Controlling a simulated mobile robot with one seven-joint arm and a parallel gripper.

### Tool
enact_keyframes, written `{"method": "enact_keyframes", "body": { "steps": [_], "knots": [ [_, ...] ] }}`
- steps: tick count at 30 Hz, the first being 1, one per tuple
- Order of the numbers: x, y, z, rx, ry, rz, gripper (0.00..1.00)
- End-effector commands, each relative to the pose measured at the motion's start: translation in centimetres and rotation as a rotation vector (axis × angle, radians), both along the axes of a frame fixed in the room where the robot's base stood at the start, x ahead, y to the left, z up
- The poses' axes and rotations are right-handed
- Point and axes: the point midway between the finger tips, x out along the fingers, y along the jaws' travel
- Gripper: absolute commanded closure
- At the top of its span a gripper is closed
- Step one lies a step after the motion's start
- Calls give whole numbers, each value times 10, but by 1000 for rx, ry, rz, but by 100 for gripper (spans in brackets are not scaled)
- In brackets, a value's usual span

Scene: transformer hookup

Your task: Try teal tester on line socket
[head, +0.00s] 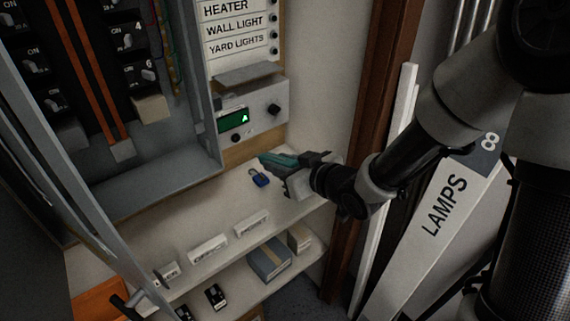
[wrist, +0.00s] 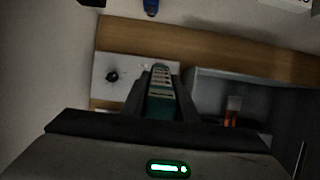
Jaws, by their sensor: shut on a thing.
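My gripper (head: 297,172) is shut on the teal tester (head: 275,160), which points left in the head view, in front of the wall and above the shelf. In the wrist view the tester (wrist: 160,106) sits between the two fingers of my gripper (wrist: 160,92), with a pale, segmented far end. A pale panel box (head: 262,112) with a green display reading "A", a black knob and a small dark round fitting is just above the tester. Its face (wrist: 118,68) also shows beyond the fingers. I cannot tell which fitting is the line socket, or whether the tester touches the box.
An open grey breaker cabinet (head: 150,187) is at left. Labelled shelves (head: 285,212) lie below. A brown post (head: 362,190) and a strip marked LAMPS (head: 437,212) stand at right.

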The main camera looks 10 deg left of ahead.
Motion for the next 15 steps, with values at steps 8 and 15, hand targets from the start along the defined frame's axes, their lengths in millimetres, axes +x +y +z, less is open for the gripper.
{"method": "enact_keyframes", "body": {
  "steps": [8, 15],
  "knots": [
    [9, 12, 0, 2, -3, 3, 96],
    [25, 30, 0, 2, -3, 3, 96]
  ]
}}
